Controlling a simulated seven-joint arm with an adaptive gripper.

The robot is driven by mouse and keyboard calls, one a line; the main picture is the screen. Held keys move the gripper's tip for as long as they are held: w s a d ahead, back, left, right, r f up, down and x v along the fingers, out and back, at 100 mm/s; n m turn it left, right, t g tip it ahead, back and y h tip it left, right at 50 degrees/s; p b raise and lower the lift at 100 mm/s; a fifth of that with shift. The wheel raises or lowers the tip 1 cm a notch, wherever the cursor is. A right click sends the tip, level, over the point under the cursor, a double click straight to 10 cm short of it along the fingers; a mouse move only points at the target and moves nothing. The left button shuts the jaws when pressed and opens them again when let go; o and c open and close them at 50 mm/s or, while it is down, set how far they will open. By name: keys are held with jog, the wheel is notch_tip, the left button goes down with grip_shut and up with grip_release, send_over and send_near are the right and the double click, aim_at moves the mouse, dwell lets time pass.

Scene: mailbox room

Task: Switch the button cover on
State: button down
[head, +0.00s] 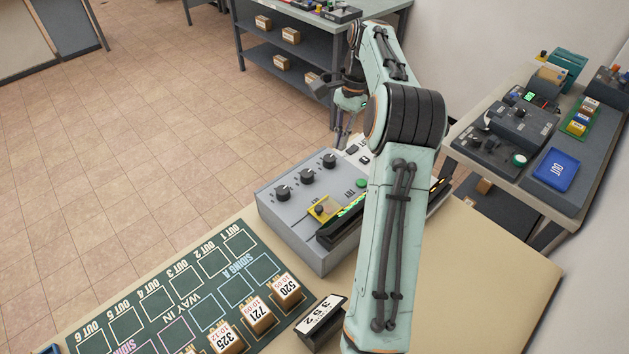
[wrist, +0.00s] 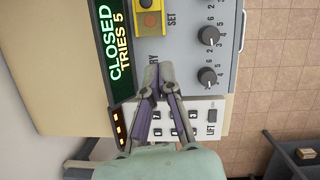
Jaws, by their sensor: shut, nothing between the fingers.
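A grey control box (head: 285,232) stands on the table. A yellow block with a dark red round part (head: 322,208) sits on its top; the block also shows at the top of the wrist view (wrist: 150,16), beside the word SET. I cannot tell whether it is the button cover. A green TRY button (head: 361,183) shows in the head view; in the wrist view its spot is hidden behind my fingers. My gripper (wrist: 156,76) is shut and empty over the box, apart from the yellow block. In the head view, my arm partly hides the box.
The display (wrist: 118,50) reads CLOSED, TRIES 5. Dials (wrist: 210,35) line the box, and a white keypad (wrist: 178,122) with a LIFT label lies under my fingers. A green board (head: 200,292) with numbered parcels and a 352 sign (head: 321,318) lie nearby.

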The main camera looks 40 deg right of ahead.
jog(key=shift+s+d+f, duration=0.15)
jog(key=shift+s+d, duration=0.35)
jog(key=shift+d, duration=0.05)
send_over(326, 206)
jog(key=d, duration=0.4)
jog(key=f, duration=0.9)
jog(key=shift+w+f, duration=0.1)
jog(key=shift+w, duration=0.2)
jog(key=a, duration=0.2)
jog(key=a+f, duration=0.1)
jog(key=shift+s+f, duration=0.1)
jog(key=shift+s, duration=0.15)
jog(key=shift+a+f, duration=0.1)
jog(key=shift+a, duration=0.4)
jog(key=shift+a, duration=2.7)
